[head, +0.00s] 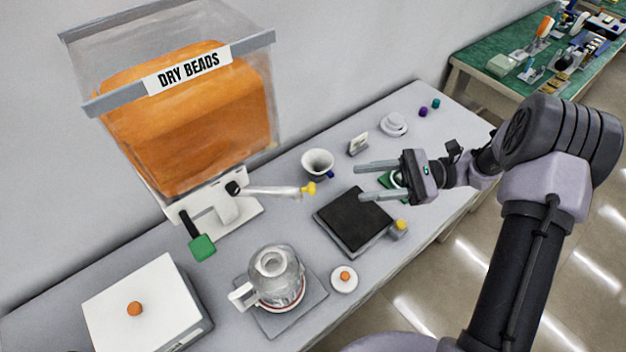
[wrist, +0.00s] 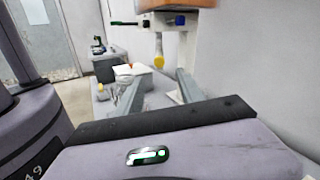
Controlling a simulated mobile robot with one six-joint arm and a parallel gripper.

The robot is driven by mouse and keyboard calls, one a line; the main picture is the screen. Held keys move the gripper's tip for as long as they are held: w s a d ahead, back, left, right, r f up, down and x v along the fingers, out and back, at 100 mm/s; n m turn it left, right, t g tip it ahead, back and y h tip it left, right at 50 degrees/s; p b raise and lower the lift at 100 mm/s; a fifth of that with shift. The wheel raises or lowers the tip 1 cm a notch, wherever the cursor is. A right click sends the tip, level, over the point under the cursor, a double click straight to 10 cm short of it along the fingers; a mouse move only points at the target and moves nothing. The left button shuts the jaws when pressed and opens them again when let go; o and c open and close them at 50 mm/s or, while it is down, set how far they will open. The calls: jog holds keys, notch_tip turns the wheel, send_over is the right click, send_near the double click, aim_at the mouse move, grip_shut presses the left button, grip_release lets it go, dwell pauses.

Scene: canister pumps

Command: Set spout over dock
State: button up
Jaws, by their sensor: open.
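The spout (head: 272,190) is a white arm with a yellow tip, reaching right from the white base of the orange-filled "DRY BEADS" hopper (head: 190,100). In the wrist view the spout (wrist: 158,48) hangs ahead, between my fingers in the picture. Its tip points near a white cup (head: 318,162) in the head view. I cannot tell for sure which thing is the dock; a black square pad (head: 355,219) on a grey plate lies right of the tip, and a grey plate (head: 308,318) lies under a glass jug (head: 273,276). My gripper (head: 358,182) is open and empty, above the bench, right of the spout.
A green-ended lever (head: 202,247) sticks out left of the spout. A white box (head: 145,305) with an orange knob stands at front left. A small white disc (head: 344,279) and a yellow knob (head: 401,225) sit near the front edge. The wall is close behind.

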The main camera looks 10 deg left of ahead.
aim_at(302, 190)
jog(key=b+x, duration=0.3)
jog(key=x, duration=1.2)
jog(key=shift+s+d, duration=0.1)
jog(key=shift+s, duration=0.05)
grip_shut()
dwell(0.5)
